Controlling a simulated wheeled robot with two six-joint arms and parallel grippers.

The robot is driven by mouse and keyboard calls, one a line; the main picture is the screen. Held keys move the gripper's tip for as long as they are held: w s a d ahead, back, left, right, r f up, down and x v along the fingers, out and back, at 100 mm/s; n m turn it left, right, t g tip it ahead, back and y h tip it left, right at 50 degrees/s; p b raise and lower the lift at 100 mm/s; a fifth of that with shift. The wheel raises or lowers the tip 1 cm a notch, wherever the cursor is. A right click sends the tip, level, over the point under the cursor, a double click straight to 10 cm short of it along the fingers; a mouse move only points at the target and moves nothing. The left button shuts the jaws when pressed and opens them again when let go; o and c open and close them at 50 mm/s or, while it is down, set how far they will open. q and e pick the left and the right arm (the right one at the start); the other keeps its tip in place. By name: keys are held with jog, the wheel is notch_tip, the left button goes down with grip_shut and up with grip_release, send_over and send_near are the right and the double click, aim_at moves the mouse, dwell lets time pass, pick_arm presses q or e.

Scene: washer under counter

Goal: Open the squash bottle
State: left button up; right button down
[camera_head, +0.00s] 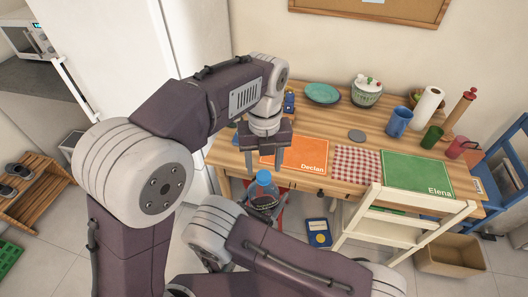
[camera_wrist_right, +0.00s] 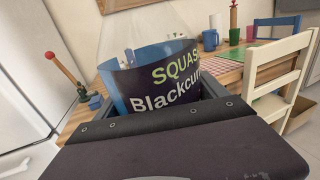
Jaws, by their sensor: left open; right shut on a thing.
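The squash bottle has a blue cap (camera_head: 264,177) and stands roughly upright in front of the table. My right gripper (camera_head: 263,207) is shut on the bottle's body, low in the head view. In the right wrist view the dark label (camera_wrist_right: 165,78), reading "SQUAS" and "Blackcu", fills the space between the jaws. My left gripper (camera_head: 265,165) is open and points down, its two fingers apart just above the cap in the picture. I cannot tell whether the fingertips reach down beside the cap. The bottle's lower part is hidden by my right gripper and arm.
The wooden table (camera_head: 330,122) holds an orange mat (camera_head: 290,153), a green mat (camera_head: 415,172), a checked cloth (camera_head: 356,163), a blue mug (camera_head: 398,122) and a teal plate (camera_head: 322,93). A white chair (camera_head: 358,225) stands at its front right. A cardboard box (camera_head: 452,255) is on the floor.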

aim_at(264, 175)
pick_arm(q)
jog(key=shift+f, duration=1.65)
